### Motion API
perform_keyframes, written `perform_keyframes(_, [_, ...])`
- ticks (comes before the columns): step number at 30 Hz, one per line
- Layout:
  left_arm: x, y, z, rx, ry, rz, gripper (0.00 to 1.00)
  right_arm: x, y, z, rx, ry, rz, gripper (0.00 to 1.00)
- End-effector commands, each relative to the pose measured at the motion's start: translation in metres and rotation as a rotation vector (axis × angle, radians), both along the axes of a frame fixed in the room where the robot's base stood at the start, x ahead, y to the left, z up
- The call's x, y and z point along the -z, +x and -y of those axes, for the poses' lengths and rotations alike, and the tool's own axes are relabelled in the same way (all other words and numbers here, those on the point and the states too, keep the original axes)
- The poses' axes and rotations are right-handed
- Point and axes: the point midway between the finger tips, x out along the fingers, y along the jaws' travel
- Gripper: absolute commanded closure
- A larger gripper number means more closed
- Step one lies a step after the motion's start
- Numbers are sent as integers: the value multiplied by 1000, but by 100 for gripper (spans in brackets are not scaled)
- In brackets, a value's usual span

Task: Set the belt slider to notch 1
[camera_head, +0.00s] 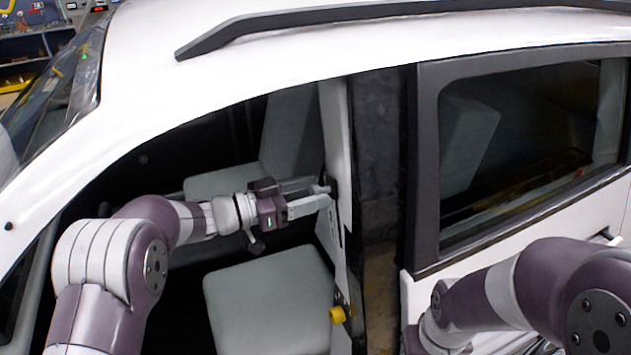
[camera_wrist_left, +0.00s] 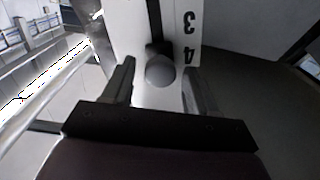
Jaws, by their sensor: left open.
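The belt slider's round grey knob (camera_wrist_left: 160,72) sits on a dark slot in a white panel (camera_wrist_left: 128,25) on the car's door pillar. The numbers 3 and 4 show upside down beside the slot, and the knob is level with about the 4. The number 1 is not in view. My left gripper (camera_wrist_left: 160,85) is open, with one finger on each side of the knob; whether the fingers touch it I cannot tell. In the head view my left gripper (camera_head: 315,194) reaches through the front door opening to the pillar (camera_head: 336,130). My right gripper is out of view.
The front seats (camera_head: 268,305) lie below and behind my left arm. A yellow knob (camera_head: 337,314) is low on the pillar. The closed rear door (camera_head: 428,170) is to the right, with my right arm in front of it. The white roof edge (camera_head: 250,80) runs above.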

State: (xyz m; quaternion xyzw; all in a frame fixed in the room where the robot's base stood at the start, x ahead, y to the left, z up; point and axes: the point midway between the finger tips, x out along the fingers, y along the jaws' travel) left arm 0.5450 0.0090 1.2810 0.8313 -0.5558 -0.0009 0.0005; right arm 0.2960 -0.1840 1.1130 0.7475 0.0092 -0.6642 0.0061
Motion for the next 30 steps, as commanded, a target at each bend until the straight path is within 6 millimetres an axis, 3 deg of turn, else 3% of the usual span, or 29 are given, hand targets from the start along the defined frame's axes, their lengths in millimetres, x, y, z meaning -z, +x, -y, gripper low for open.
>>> perform_keyframes(4, [-1, 5, 13, 0, 0, 0, 42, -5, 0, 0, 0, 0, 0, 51])
perform_keyframes(12, [0, 6, 15, -1, 1, 2, 42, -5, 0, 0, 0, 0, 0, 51])
perform_keyframes(17, [0, 6, 14, -1, 1, 2, 94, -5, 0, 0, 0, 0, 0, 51])
perform_keyframes(18, [0, 6, 14, -1, 1, 2, 100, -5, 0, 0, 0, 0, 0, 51])
perform_keyframes(20, [1, 6, 14, 0, 1, 2, 100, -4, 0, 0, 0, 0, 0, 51])
perform_keyframes(23, [13, 3, 16, 0, 2, 1, 100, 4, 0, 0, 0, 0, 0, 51])
perform_keyframes(30, [78, -15, 23, 2, 1, 1, 100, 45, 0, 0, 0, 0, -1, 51])
